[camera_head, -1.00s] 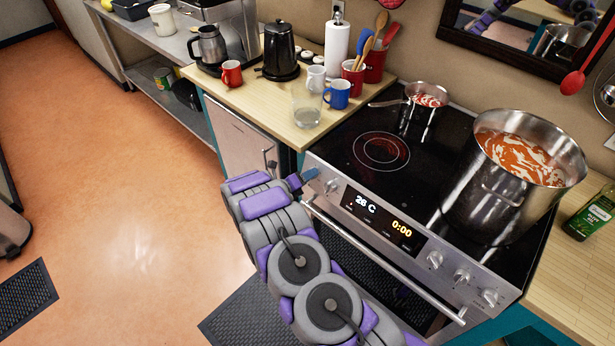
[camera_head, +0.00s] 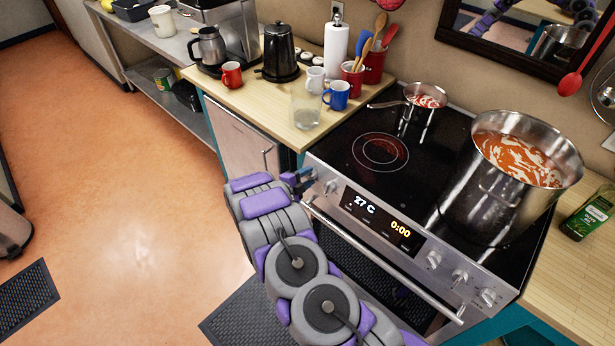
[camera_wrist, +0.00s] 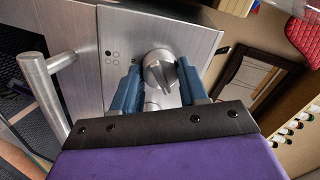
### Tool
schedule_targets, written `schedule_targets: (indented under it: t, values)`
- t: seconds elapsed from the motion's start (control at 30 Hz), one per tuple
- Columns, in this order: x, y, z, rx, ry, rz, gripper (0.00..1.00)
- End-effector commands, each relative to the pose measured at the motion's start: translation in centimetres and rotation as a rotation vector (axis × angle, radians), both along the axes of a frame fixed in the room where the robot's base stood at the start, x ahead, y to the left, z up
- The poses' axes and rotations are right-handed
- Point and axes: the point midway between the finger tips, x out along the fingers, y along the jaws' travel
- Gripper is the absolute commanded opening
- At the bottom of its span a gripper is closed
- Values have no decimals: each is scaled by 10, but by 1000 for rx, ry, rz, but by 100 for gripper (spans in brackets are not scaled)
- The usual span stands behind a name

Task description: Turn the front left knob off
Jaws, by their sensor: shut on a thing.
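The stove (camera_head: 345,165) has a silver control panel on its front. My gripper (camera_head: 302,180) is at the panel's left end. In the wrist view, its blue fingers (camera_wrist: 158,85) stand on either side of a round metal knob (camera_wrist: 158,70) with a raised ridge, and they are shut on it. Another left knob (camera_head: 331,187) shows just right of the gripper in the head view. The front left burner (camera_head: 380,150) shows red rings on the black glass. Its glass has no pot on it.
A large pot (camera_head: 500,190) of red soup stands on the right side of the stove, and a small saucepan (camera_head: 422,104) stands at the back left. The oven handle (camera_head: 385,265) runs below the panel. Mugs and a glass (camera_head: 306,107) stand on the left counter.

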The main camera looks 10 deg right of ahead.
Motion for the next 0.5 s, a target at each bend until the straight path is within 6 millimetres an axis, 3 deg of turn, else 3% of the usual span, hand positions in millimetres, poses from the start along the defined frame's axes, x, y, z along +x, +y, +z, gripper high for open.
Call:
schedule_targets:
  t: [0.5]
  values:
    - [-1, 2, -1, -269, 380, 160, 12]
